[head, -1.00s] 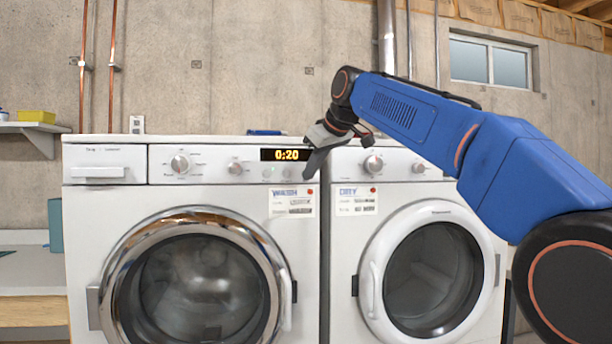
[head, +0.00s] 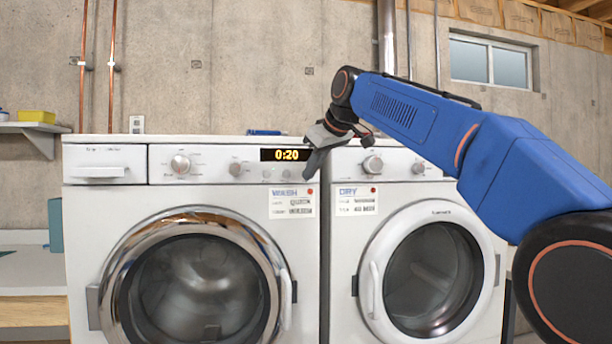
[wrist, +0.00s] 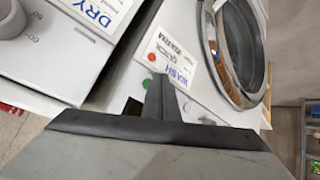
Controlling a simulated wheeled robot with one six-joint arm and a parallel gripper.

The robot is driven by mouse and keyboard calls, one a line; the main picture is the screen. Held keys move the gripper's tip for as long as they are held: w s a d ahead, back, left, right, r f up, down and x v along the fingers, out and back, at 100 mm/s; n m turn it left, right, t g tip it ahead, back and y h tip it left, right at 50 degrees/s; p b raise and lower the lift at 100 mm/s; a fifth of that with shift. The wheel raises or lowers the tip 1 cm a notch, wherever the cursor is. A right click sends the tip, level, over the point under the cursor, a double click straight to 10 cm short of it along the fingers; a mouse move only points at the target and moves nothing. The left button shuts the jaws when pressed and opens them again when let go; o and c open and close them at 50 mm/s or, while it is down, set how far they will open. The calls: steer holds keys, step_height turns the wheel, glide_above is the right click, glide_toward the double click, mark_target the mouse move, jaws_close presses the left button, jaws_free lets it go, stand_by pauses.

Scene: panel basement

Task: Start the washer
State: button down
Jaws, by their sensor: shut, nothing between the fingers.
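The washer (head: 90,230) is the left white machine, with a chrome-ringed round door (head: 205,275) that is shut. Its display (head: 287,155) is lit and reads 0:20. Knobs and small pale buttons (head: 267,174) sit on its panel. A card marked WASH hangs below (head: 291,202); it also shows in the wrist view (wrist: 172,55). My gripper (head: 309,176) is shut and empty, at the right end of the washer's panel, pointing down-left. In the wrist view its fingertips (wrist: 160,82) are close to a green dot (wrist: 148,84). I cannot tell whether they touch the panel.
The dryer (head: 365,240), with its DRY card (head: 356,200) and shut white door, stands close to the washer's right side. A shelf with a yellow box (head: 37,116) is on the left wall. A pale counter (head: 30,280) is left of the washer.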

stand_by(0.8)
steer(key=shift+w+a, duration=0.15)
steer(key=shift+w, duration=0.25)
